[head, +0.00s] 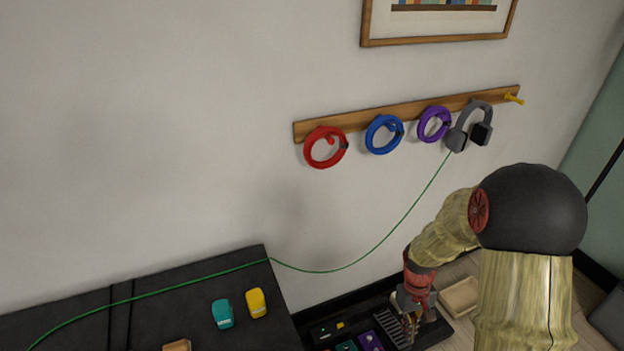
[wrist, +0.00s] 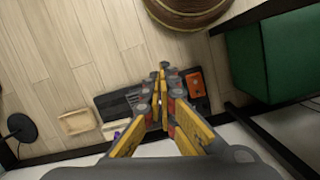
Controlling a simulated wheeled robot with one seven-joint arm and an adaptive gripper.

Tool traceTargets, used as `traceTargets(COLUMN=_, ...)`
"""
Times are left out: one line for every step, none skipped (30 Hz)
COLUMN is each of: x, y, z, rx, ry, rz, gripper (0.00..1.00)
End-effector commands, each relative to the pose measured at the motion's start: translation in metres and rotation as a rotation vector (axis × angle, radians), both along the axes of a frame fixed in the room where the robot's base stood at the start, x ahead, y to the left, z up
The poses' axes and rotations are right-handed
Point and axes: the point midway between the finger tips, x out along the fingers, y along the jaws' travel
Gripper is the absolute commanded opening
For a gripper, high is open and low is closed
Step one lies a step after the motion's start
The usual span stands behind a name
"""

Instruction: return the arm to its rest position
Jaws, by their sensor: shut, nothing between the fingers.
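My gripper (head: 411,326) hangs low at the lower right of the head view, pointing down, with my arm bent above it. In the wrist view its yellow and grey fingers come together at the tips (wrist: 164,72), shut with nothing between them. Below it is a dark tray (head: 432,333) with several small items, which also shows behind the fingers in the wrist view (wrist: 112,105). My fingers hide part of this tray. I cannot tell how far the fingertips are above it.
A wall rail (head: 400,112) carries red (head: 325,147), blue (head: 384,134) and purple (head: 434,124) coils and grey headphones (head: 480,112). A green cable (head: 400,218) runs from the headphones to a dark table (head: 170,270). A wooden stool (wrist: 185,12) and green box (wrist: 272,55) stand nearby.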

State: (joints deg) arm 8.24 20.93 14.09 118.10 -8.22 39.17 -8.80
Motion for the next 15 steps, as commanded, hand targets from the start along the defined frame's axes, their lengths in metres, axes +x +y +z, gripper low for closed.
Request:
traceTargets(x=-0.005, y=0.004, z=0.023, rx=-0.004, ry=-0.017, rz=-0.027, gripper=0.0)
traceTargets(x=-0.009, y=0.007, z=0.034, rx=-0.006, ry=-0.022, rz=-0.043, gripper=0.0)
traceTargets(x=-0.014, y=0.01, z=0.048, rx=-0.008, ry=-0.031, rz=-0.065, gripper=0.0)
traceTargets(x=-0.019, y=0.013, z=0.059, rx=-0.009, ry=-0.038, rz=-0.081, gripper=0.0)
traceTargets(x=-0.023, y=0.015, z=0.069, rx=-0.009, ry=-0.047, rz=-0.095, gripper=0.0)
traceTargets(x=-0.029, y=0.019, z=0.083, rx=-0.009, ry=-0.056, rz=-0.111, gripper=0.0)
traceTargets(x=-0.033, y=0.021, z=0.092, rx=-0.01, ry=-0.066, rz=-0.124, gripper=0.0)
traceTargets(x=-0.038, y=0.024, z=0.102, rx=-0.009, ry=-0.074, rz=-0.135, gripper=0.0)
traceTargets(x=-0.044, y=0.028, z=0.114, rx=-0.008, ry=-0.086, rz=-0.149, gripper=0.0)
traceTargets(x=-0.048, y=0.03, z=0.123, rx=-0.006, ry=-0.099, rz=-0.158, gripper=0.0)
traceTargets(x=-0.053, y=0.032, z=0.132, rx=-0.005, ry=-0.108, rz=-0.167, gripper=0.0)
traceTargets(x=-0.059, y=0.036, z=0.143, rx=-0.003, ry=-0.123, rz=-0.176, gripper=0.0)
traceTargets(x=-0.063, y=0.038, z=0.151, rx=-0.001, ry=-0.135, rz=-0.181, gripper=0.0)
traceTargets(x=-0.068, y=0.04, z=0.159, rx=0.003, ry=-0.148, rz=-0.187, gripper=0.0)
traceTargets(x=-0.074, y=0.044, z=0.169, rx=0.006, ry=-0.165, rz=-0.191, gripper=0.0)
